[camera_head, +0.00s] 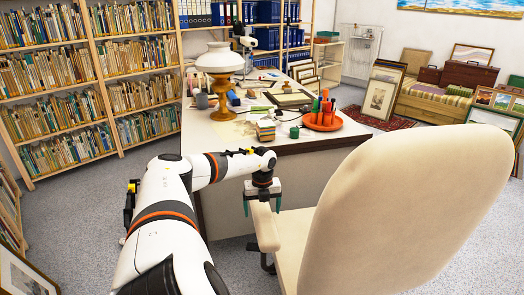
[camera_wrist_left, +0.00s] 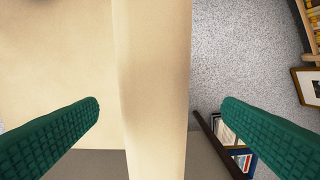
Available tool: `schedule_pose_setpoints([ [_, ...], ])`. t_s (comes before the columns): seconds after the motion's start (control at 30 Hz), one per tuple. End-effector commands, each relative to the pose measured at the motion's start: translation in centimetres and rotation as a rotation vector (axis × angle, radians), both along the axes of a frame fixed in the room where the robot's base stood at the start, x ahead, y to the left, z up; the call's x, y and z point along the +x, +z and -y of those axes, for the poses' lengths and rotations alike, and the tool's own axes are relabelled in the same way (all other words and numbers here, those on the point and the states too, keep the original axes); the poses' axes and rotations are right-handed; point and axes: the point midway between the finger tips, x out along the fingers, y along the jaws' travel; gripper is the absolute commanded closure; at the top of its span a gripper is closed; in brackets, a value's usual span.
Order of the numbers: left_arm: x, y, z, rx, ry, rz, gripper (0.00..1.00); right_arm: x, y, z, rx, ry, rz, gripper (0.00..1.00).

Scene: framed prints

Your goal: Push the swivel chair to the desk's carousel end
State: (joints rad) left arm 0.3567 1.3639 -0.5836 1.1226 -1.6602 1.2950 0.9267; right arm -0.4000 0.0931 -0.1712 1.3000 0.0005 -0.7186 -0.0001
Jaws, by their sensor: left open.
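The swivel chair (camera_head: 400,195) is cream-coloured and stands at the right front, its tall backrest towards me. Its left armrest (camera_head: 266,229) is close to the desk's front. The desk (camera_head: 305,143) has a pale top, and an orange-red carousel (camera_head: 323,120) with pens stands at its right near corner. My left gripper (camera_head: 262,200) is open above the armrest. In the left wrist view its two green fingers (camera_wrist_left: 160,104) are apart, one on each side of the beige armrest (camera_wrist_left: 152,60), with visible gaps. The chair's base is mostly hidden. My right gripper is not in view.
A lamp (camera_head: 220,85), a microscope (camera_head: 243,45) and small items stand on the desk. Bookshelves (camera_head: 90,75) line the left wall. Framed prints (camera_head: 380,97) lean at the back right, near a rug (camera_head: 376,118). Grey floor (camera_head: 85,195) is free left of the desk.

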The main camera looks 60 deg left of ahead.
Motion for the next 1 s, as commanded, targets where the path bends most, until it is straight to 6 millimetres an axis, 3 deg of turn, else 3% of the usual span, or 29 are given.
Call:
schedule_pose_setpoints([
  [0.1,0.0,2.8,-0.1,0.002,-0.001,0.001,0.11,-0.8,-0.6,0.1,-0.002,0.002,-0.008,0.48],
  [0.33,-0.1,5.9,-0.1,0.0,0.001,-0.002,0.11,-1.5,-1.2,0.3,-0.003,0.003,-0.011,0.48],
  [1.0,-0.2,6.4,-0.1,-0.001,0.001,-0.003,0.11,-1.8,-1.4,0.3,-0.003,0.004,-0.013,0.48],
])
